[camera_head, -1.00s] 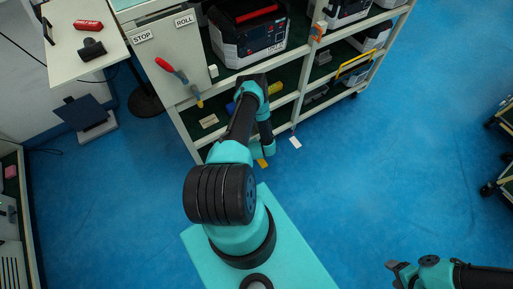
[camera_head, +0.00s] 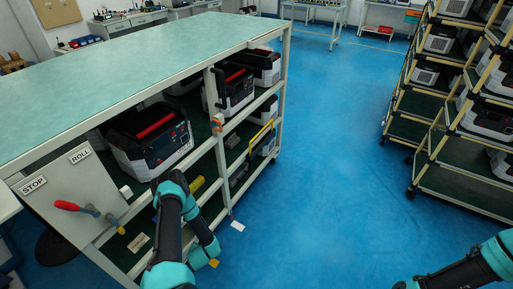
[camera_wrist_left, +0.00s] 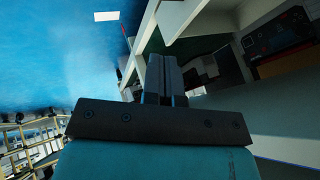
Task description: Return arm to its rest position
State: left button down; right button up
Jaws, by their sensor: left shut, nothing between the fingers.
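My left arm rises from the bottom of the head view in front of the rack, folds over at its elbow and comes back down. Its gripper fingers are not clearly seen there. In the left wrist view my left gripper (camera_wrist_left: 163,75) has its two dark fingers together, with nothing between them. It points toward the floor and the pale rack frame, apart from the instruments. My right gripper (camera_head: 405,284) is only partly in the head view at the bottom edge, right of centre, over blue floor. Its fingers are too cut off to read.
A green-topped rack (camera_head: 125,75) stands left, with black-and-white instruments (camera_head: 152,138) on its shelves. Another loaded rack (camera_head: 436,142) stands right. The blue floor (camera_head: 320,160) between them is clear.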

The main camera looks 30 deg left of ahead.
pick_arm(q)
jog(key=w+d+r+h, duration=0.3)
jog(key=w+d+r, duration=0.2)
jog(key=d+r, duration=0.25)
jog(key=w+d+r+h, duration=0.3)
jog(key=w+d+r, duration=0.1)
jog(key=d+r, duration=0.35)
jog(key=s+d+r+g+h, duration=0.1)
jog(key=s+d+r+g, duration=0.1)
jog(key=d+r, duration=0.6)
jog(key=s+d+r+g+h, duration=0.2)
jog(key=s+d+r, duration=0.2)
jog(key=d+r, duration=0.4)
jog(key=shift+d+r+n, duration=0.3)
jog(key=shift+d+n, duration=0.1)
jog(key=shift+s, duration=0.1)
